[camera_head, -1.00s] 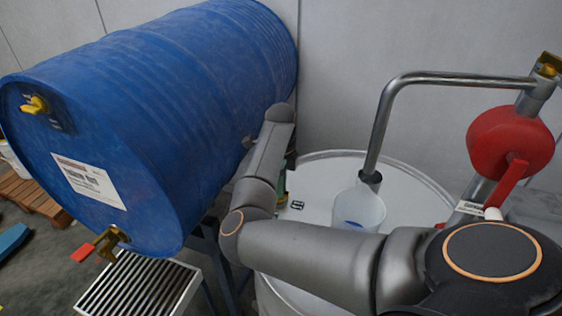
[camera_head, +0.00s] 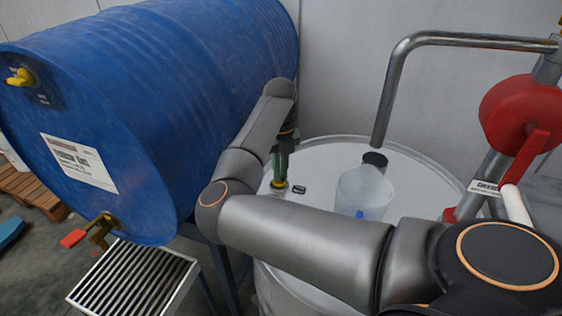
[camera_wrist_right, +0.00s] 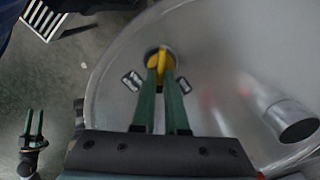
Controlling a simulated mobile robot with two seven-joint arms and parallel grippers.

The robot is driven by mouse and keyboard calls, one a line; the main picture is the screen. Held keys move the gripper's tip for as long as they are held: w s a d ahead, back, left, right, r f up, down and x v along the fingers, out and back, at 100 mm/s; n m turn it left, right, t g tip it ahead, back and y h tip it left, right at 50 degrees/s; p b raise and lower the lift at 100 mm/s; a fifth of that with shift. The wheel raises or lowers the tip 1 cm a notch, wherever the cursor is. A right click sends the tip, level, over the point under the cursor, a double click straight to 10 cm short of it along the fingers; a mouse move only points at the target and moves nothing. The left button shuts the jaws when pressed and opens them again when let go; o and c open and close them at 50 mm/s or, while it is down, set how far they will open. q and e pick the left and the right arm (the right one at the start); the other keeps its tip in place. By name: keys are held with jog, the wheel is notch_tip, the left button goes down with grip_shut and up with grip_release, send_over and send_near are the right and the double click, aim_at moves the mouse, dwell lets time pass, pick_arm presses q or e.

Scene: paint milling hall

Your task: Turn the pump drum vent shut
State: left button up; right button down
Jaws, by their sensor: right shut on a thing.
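The pump drum is a pale drum with a round lid (camera_head: 325,155), to the right of the blue drum in the head view. Its vent is a small yellow piece on the lid (camera_head: 280,186); it also shows in the right wrist view (camera_wrist_right: 162,56). My right gripper (camera_head: 280,178) points down at the lid. In the wrist view its green fingers (camera_wrist_right: 163,75) are shut on the yellow vent, partly covering it. My left gripper (camera_wrist_right: 33,124) shows at the lower left of the wrist view, its two fingers apart and empty.
A translucent jug (camera_head: 364,192) stands on the lid below the steel pipe (camera_head: 391,90). A red pump (camera_head: 522,112) is at the right. The blue drum (camera_head: 150,100) lies left, with a red-handled tap (camera_head: 75,238) over a slatted grate (camera_head: 135,280).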

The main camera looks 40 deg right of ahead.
jog(key=m+b, duration=0.2)
jog(key=shift+f+m, duration=0.15)
jog(key=shift+m, duration=0.25)
jog(key=shift+w+a+m+b, duration=0.1)
jog(key=shift+m+b, duration=0.5)
jog(key=shift+m, duration=0.3)
jog(key=m+b, duration=0.1)
jog(key=m, duration=0.2)
jog(key=shift+b, duration=0.4)
pick_arm(q)
jog(key=shift+m+g+h, duration=0.3)
jog(key=shift+h, duration=0.1)
jog(key=shift+w+d+f+b, duration=0.2)
jog(key=shift+w+d+f, duration=0.1)
jog(key=shift+d+f, duration=0.6)
jog(key=shift+w+d+f+b, duration=0.15)
jog(key=shift+w+d+f, duration=0.15)
jog(key=shift+d+f, duration=0.55)
pick_arm(e)
jog(key=shift+w+m, duration=0.1)
jog(key=shift+m, duration=0.7)
pick_arm(q)
jog(key=shift+w+a, duration=0.2)
jog(key=shift+a, duration=0.05)
pick_arm(e)
jog(key=shift+r, duration=0.2)
